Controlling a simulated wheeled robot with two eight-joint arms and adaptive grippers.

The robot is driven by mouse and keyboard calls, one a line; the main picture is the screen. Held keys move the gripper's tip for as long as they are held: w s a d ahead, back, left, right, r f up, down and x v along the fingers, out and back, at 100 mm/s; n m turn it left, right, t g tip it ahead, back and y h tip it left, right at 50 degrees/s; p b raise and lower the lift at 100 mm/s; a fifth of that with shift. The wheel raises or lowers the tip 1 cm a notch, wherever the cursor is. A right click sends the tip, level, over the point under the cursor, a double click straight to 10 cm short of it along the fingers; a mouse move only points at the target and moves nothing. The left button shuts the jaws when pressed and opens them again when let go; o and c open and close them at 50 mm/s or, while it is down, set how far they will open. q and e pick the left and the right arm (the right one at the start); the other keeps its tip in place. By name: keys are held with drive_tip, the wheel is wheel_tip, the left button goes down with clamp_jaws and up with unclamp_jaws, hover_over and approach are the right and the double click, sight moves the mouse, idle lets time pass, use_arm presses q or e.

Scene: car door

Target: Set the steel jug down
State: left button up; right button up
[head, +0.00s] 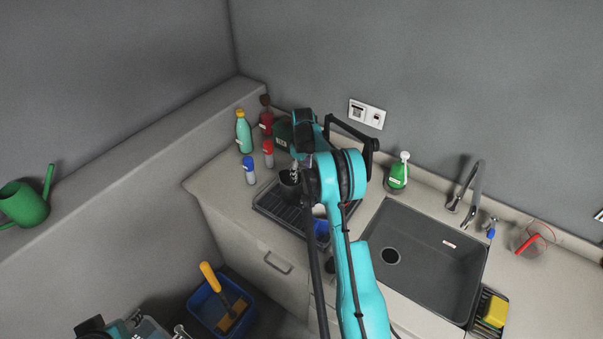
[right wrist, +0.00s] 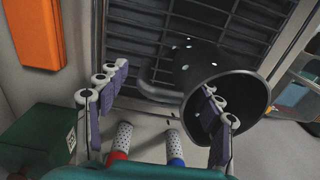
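The steel jug (right wrist: 246,92) is a dark grey vessel with specks. In the right wrist view its round mouth faces the camera and its handle (right wrist: 155,88) points left. It is at the black drying rack (head: 280,210), which also shows in the right wrist view (right wrist: 135,45); whether its base rests there I cannot tell. In the head view the jug (head: 289,178) is partly hidden by my arm. My right gripper (right wrist: 160,112) is open, its fingers wide apart. One finger overlaps the jug's mouth, the other is left of the handle.
A blue-capped shaker (head: 250,171), red-capped shaker (head: 268,155), teal bottle (head: 243,135) and green box (right wrist: 38,140) stand close by. Right of the rack are the sink (head: 425,250), faucet (head: 470,185) and green soap bottle (head: 398,174). A blue tub (head: 205,313) is below left.

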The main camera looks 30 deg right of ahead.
drive_tip(key=shift+r+p, duration=0.35)
drive_tip(key=shift+r, duration=0.3)
wheel_tip(320, 180, up, 11)
drive_tip(key=shift+d+f, duration=0.1)
drive_tip(key=shift+f, duration=0.05)
drive_tip(key=s+a+r+m+t, duration=0.2)
drive_tip(key=s+a+r+t, duration=0.1)
drive_tip(key=s+a+r, duration=1.15)
drive_tip(key=s+a+f+m+t, duration=0.1)
drive_tip(key=s+a+f+t, duration=0.1)
drive_tip(key=s+a, duration=0.4)
drive_tip(key=s+a+f+m+t, duration=0.1)
drive_tip(key=s+a+f+t, duration=0.1)
drive_tip(key=s+a, duration=0.5)
drive_tip(key=s+f, duration=0.1)
drive_tip(key=s, duration=0.4)
drive_tip(key=shift+f+m, duration=0.3)
drive_tip(key=shift+m, duration=0.1)
